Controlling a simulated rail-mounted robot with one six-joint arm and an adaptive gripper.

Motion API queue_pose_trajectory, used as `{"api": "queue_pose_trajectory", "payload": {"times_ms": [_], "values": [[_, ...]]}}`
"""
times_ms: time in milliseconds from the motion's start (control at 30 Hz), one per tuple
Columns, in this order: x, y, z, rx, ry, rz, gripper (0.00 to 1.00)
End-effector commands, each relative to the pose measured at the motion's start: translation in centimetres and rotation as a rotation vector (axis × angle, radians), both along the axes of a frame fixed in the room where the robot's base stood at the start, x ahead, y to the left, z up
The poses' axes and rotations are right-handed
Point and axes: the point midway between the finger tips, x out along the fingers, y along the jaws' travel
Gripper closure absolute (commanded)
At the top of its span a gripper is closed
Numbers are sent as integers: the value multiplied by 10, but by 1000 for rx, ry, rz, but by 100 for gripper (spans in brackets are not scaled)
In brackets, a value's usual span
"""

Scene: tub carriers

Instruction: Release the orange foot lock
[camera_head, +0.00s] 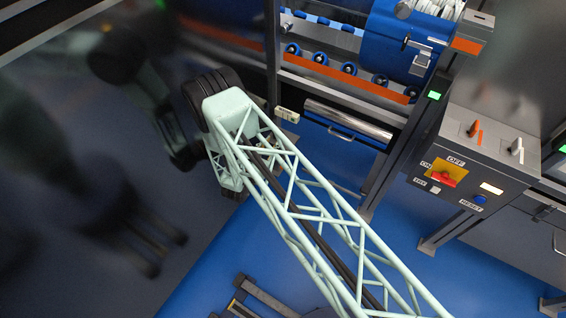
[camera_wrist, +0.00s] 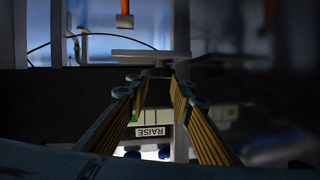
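My gripper (camera_wrist: 160,88) shows in the wrist view as two fingers with ribbed yellowish pads, spread apart with nothing visible held between them. In the head view the fingers are hidden behind my arm and wrist. I cannot pick out the orange foot lock for certain. An orange-ended part (camera_wrist: 124,20) hangs at the top of the wrist view; I cannot tell what it is. An orange bar (camera_head: 345,77) runs below the rollers of the carrier frame in the head view.
A blue tub (camera_head: 392,40) lies on the frame. A control box (camera_head: 475,160) with red and yellow switch stands right. A dark glossy panel (camera_head: 80,180) fills the left; blue floor (camera_head: 205,275) is below.

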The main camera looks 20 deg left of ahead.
Motion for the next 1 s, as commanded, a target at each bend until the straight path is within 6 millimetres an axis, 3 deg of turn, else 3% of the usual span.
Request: {"api": "queue_pose_trajectory", "payload": {"times_ms": [100,500,1000], "values": [[-15,-4,-21,-16,-30,1,79],[-63,-21,-77,-68,-144,13,79],[-120,-49,-126,-122,-274,37,79]]}}
